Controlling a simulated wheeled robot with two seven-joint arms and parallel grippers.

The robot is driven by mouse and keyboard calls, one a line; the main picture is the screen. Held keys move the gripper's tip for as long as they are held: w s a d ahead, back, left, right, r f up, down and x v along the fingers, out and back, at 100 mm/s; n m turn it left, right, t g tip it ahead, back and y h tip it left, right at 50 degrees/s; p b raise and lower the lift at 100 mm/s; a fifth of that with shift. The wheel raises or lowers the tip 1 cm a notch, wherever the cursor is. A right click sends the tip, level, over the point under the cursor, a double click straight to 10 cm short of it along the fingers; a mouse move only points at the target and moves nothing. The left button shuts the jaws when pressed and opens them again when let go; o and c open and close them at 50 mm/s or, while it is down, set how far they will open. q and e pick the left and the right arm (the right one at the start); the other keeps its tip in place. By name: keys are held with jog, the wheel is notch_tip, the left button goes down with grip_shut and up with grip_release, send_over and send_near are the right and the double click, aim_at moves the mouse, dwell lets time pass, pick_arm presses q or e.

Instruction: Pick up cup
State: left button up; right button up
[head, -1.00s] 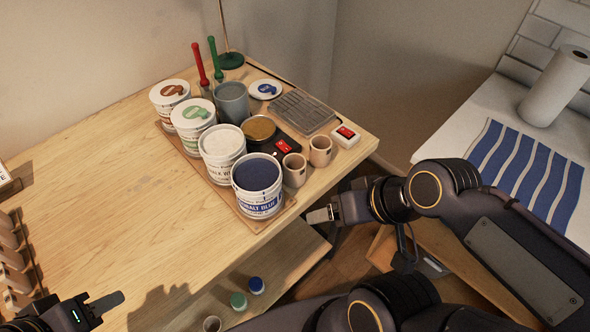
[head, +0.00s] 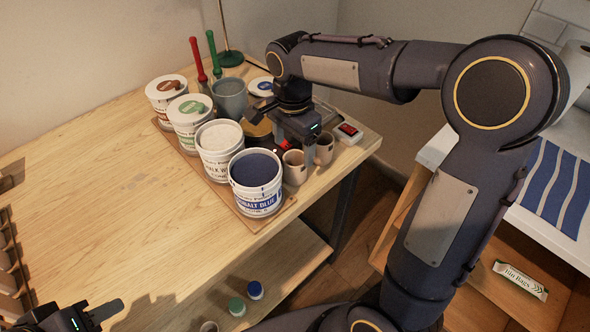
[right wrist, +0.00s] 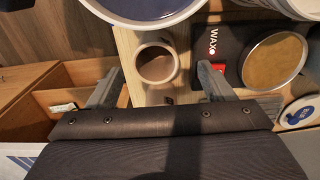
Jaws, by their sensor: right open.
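Two small beige cups stand near the table's right edge, the nearer cup (head: 294,168) beside the cobalt blue tub and the farther cup (head: 325,149) behind it to the right. My right gripper (head: 303,143) is open and empty above and just behind the cups. In the right wrist view the nearer cup (right wrist: 157,62) shows its open top ahead of and between the two spread fingers of the gripper (right wrist: 158,85). The farther cup is not clear in that view. My left gripper (head: 98,314) is low at the left, its jaws unclear.
The cobalt blue tub (head: 257,188) and chalk white tub (head: 220,150) stand close left of the cups on a board. The black wax pot (right wrist: 235,62) with a red switch (right wrist: 212,68) is close by. A red-topped white box (head: 348,133) is at the right.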

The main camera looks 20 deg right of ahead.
aim_at(294, 171)
jog(key=f, duration=0.6)
jog(key=shift+s+f, duration=0.3)
jog(key=c, duration=1.2)
